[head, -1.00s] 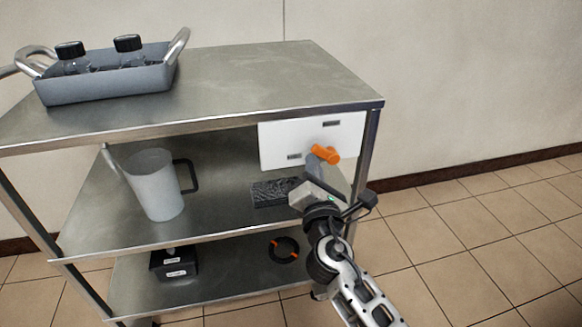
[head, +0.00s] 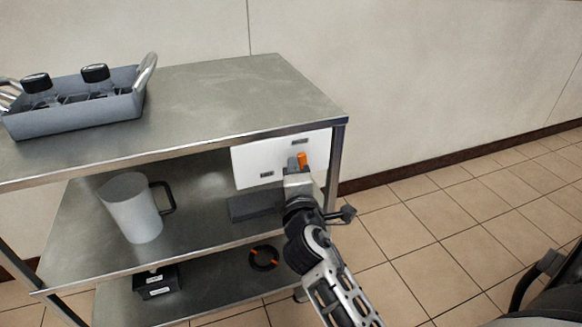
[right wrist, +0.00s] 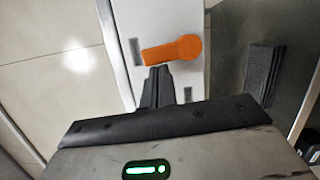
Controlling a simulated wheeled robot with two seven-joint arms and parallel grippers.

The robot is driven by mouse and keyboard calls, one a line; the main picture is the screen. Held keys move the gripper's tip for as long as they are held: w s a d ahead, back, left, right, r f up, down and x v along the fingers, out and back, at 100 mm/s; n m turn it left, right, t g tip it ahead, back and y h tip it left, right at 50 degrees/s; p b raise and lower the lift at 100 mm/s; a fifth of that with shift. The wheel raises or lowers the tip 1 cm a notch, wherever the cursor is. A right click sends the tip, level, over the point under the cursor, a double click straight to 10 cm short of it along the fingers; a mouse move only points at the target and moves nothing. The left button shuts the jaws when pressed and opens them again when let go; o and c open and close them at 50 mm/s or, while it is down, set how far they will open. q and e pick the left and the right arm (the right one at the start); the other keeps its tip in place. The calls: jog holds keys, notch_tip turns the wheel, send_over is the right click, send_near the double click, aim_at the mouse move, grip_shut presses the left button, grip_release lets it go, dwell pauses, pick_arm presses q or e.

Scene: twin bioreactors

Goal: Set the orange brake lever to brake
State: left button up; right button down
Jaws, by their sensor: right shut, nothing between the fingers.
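The orange brake lever (head: 302,159) is on a white panel (head: 253,160) under the cart's top shelf. In the head view it points up toward the panel's upper grey mark, its lower part partly hidden by my gripper. In the right wrist view the lever (right wrist: 172,50) has its round hub at right, and its arm reaches left to near one grey mark (right wrist: 136,52). My right gripper (head: 296,164) is shut and empty. Its fingertips (right wrist: 159,70) are right beside the lever's arm; I cannot tell if they touch. My left gripper is not in view.
A blue-grey tray (head: 75,118) with two black-capped bottles stands on the top shelf. A white jug (head: 132,210) and a dark flat block (head: 245,207) are on the middle shelf. A black box (head: 156,283) and a dark ring (head: 263,258) are below. Floor right of the cart is open.

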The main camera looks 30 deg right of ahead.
jog(key=shift+d+r, duration=0.1)
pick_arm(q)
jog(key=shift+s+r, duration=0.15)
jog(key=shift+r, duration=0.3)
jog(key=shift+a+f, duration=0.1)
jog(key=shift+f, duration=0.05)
pick_arm(e)
jog(key=shift+s, duration=0.1)
